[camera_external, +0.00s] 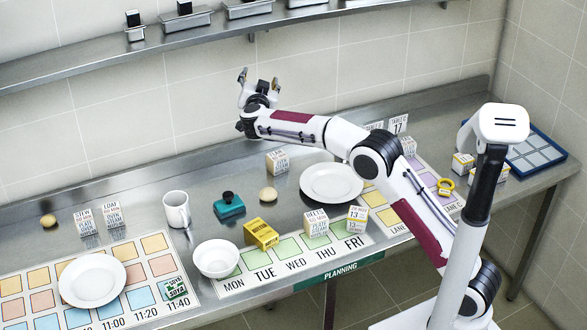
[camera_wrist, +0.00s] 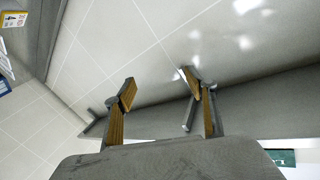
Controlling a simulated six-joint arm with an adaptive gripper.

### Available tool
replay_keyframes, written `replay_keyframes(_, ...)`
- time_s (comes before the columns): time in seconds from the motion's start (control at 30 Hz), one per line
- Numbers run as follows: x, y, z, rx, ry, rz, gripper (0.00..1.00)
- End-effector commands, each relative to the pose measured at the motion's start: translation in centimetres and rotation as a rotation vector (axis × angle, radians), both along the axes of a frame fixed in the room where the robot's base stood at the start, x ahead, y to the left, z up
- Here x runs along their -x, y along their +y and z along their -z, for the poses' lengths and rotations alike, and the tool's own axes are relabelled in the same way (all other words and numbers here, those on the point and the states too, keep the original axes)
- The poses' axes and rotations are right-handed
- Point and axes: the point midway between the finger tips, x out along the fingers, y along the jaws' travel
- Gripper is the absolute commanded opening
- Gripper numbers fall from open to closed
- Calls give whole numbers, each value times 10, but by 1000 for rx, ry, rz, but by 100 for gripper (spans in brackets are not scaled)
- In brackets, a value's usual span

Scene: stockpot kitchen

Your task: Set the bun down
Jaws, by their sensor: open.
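A round tan bun (camera_external: 268,194) rests on the steel counter (camera_external: 145,205), right of the teal stamp-like block. A second small brown bun-like thing (camera_external: 48,220) lies at the far left of the counter; I cannot tell which is the task's bun. My gripper (camera_external: 258,79) is raised well above the counter near the back wall, fingers pointing up and spread apart. In the wrist view my gripper (camera_wrist: 160,82) is open with nothing between its fingers, and no bun is visible there.
A white plate (camera_external: 332,183), a teal block (camera_external: 228,205), a white mug (camera_external: 176,209), a white bowl (camera_external: 216,259) and a yellow box (camera_external: 261,234) share the counter. Another plate (camera_external: 92,281) lies on the left chart. A wall shelf (camera_external: 165,42) is above left. A blue tray (camera_external: 535,152) is far right.

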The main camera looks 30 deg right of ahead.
Motion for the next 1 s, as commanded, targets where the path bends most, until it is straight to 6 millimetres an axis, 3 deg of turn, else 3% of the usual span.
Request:
replay_keyframes(0.03, 1, -5, -16, 1, -18, -27, 56)
replay_keyframes(0.2, 7, -11, -59, 8, -62, -134, 56)
replay_keyframes(0.5, 37, -19, -112, 30, -89, -321, 56)
replay_keyframes(0.7, 68, -24, -131, 50, -70, -438, 56)
replay_keyframes(1.0, 128, -33, -135, 80, 13, -593, 56)
